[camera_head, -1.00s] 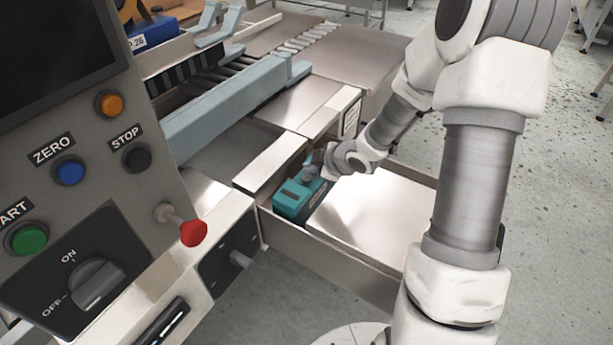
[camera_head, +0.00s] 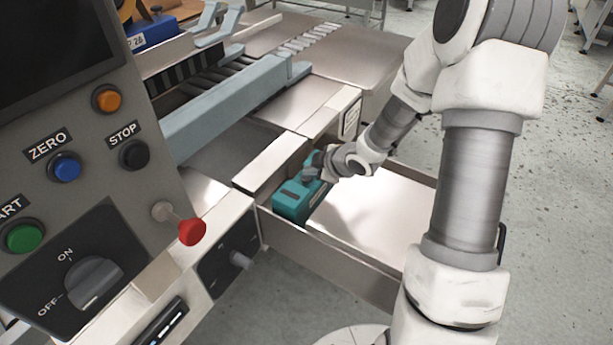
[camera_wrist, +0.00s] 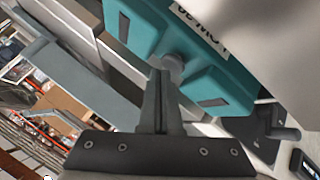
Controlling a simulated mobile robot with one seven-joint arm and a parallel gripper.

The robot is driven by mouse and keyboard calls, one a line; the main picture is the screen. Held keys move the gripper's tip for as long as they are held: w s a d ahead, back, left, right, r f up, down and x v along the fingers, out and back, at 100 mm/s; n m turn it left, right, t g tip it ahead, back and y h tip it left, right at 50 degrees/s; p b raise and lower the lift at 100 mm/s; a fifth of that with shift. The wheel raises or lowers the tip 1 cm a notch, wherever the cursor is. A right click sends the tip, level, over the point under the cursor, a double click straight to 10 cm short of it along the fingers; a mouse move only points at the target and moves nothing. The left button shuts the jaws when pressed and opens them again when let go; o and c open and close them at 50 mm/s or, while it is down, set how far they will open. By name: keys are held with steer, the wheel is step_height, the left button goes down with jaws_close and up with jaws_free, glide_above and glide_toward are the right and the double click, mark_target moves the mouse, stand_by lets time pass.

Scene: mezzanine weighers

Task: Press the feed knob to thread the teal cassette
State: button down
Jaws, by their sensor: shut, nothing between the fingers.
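The teal cassette (camera_head: 295,201) sits in an open drawer-like bay (camera_head: 330,250) at the front of the machine. It also shows large in the wrist view (camera_wrist: 222,82). A round grey knob (camera_wrist: 173,66), which looks like the feed knob, stands on the cassette's face. My gripper (camera_wrist: 163,75) is shut with nothing between its fingers. Its fingertips are right at the knob in the wrist view and partly cover it; I cannot tell whether they touch. In the head view my gripper (camera_head: 311,170) is small and just above the cassette's far end.
A control panel with START, ZERO and STOP buttons (camera_head: 134,154), an ON-OFF switch (camera_head: 93,282) and a red-tipped lever (camera_head: 191,232) stands at left. A second knob (camera_head: 241,261) is on the machine front. The bay's right side is bare metal.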

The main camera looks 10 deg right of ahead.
mark_target(310, 178)
steer(key=shift+f+b, duration=0.7)
steer(key=shift+f, duration=0.2)
stand_by(0.4)
steer(key=shift+r, duration=0.1)
steer(key=shift+r+p, duration=1.2)
steer(key=shift+p, duration=0.05)
step_height(310, 178, up, 5)
steer(key=p, duration=0.5)
